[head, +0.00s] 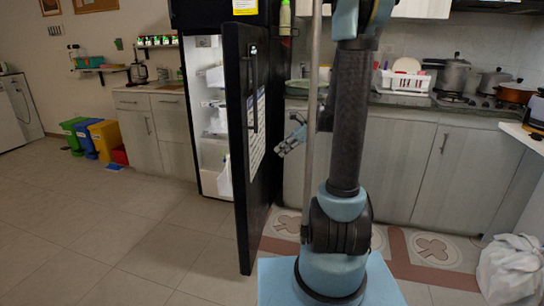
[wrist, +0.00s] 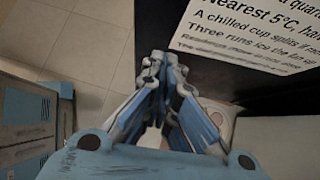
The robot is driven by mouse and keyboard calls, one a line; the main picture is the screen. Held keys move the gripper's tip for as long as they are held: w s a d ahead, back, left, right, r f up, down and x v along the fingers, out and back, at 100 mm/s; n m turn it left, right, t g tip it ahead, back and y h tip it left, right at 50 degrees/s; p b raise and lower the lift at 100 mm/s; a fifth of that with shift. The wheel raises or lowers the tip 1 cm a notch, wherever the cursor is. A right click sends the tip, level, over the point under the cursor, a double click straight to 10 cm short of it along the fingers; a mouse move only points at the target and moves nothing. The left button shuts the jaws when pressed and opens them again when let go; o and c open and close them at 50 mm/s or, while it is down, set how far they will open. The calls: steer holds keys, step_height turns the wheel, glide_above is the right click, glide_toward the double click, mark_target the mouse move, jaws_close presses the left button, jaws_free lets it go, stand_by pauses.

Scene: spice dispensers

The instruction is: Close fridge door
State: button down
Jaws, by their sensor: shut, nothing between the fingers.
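The black fridge door (head: 243,140) stands wide open in the head view, with its outer face and handle (head: 252,90) showing. Behind it to the left is the lit white fridge interior (head: 212,130) with shelves. My gripper (head: 280,150) is shut and empty, to the right of the door. In the wrist view my gripper (wrist: 158,62) has its fingertips together, close to the black door panel (wrist: 165,30) and a white printed sheet (wrist: 255,35) on it. I cannot tell whether the fingers touch the door.
Grey cabinets with a counter (head: 400,104) stand behind my arm, holding a dish rack (head: 402,82) and pots. Colored bins (head: 100,138) stand at left. A white bag (head: 510,265) lies at lower right. The tiled floor (head: 130,235) at left is clear.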

glide_toward(248, 168)
step_height(248, 168, down, 3)
steer(key=shift+a, duration=1.65)
